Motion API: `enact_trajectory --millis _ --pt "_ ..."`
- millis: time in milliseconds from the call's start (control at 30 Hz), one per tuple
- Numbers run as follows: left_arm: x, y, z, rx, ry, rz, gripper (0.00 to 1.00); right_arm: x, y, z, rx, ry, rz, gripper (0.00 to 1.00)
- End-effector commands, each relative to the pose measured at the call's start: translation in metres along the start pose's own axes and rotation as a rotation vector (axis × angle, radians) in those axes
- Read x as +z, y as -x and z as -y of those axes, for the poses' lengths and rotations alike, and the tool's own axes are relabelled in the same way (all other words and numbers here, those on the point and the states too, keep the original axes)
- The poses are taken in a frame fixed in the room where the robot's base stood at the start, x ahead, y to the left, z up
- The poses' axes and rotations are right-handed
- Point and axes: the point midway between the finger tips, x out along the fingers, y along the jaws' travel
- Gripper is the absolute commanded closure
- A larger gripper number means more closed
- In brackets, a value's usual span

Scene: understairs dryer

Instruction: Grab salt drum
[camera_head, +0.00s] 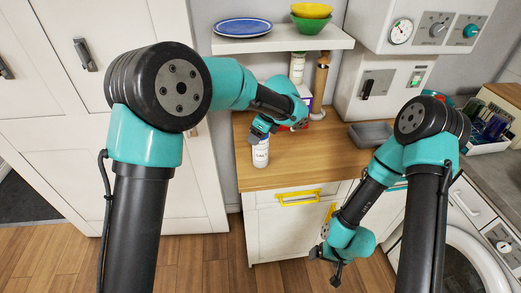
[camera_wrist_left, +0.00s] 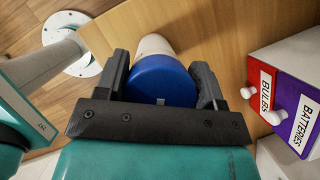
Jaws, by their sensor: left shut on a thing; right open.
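The salt drum (camera_head: 261,154) is a white labelled cylinder, upright at the front left of the wooden counter (camera_head: 315,165). In the left wrist view its white body (camera_wrist_left: 154,44) and blue lid (camera_wrist_left: 162,78) show between the fingers. My left gripper (camera_head: 263,132) is shut on the drum at its lid end, one finger on each side. It also shows in the left wrist view (camera_wrist_left: 163,90). I cannot tell if the drum's base touches the counter. My right gripper (camera_head: 333,265) is open and empty, low in front of the cabinet below the counter.
Small boxes labelled BULBS (camera_wrist_left: 265,92) and BATTERIES (camera_wrist_left: 301,122) stand near the left gripper. A grey tray (camera_head: 370,134) is further right. Above, a white shelf (camera_head: 270,45) holds a blue plate (camera_head: 243,27) and bowls (camera_head: 310,26). The front middle of the counter is clear.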

Motion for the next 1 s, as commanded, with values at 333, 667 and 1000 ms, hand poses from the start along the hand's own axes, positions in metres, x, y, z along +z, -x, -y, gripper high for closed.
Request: enact_trajectory --millis 333,667,1000 --pt "0.000 0.000 0.000 -0.001 0.000 0.000 0.83 0.000 0.000 0.000 0.000 0.000 0.000 0.09" --pt "0.004 0.008 0.000 -0.002 0.001 0.001 0.84 0.000 0.000 0.000 0.000 0.000 0.000 0.09" --pt "0.012 0.035 -0.005 -0.002 -0.002 0.000 0.84 0.000 0.000 0.000 0.000 0.000 0.000 0.09"
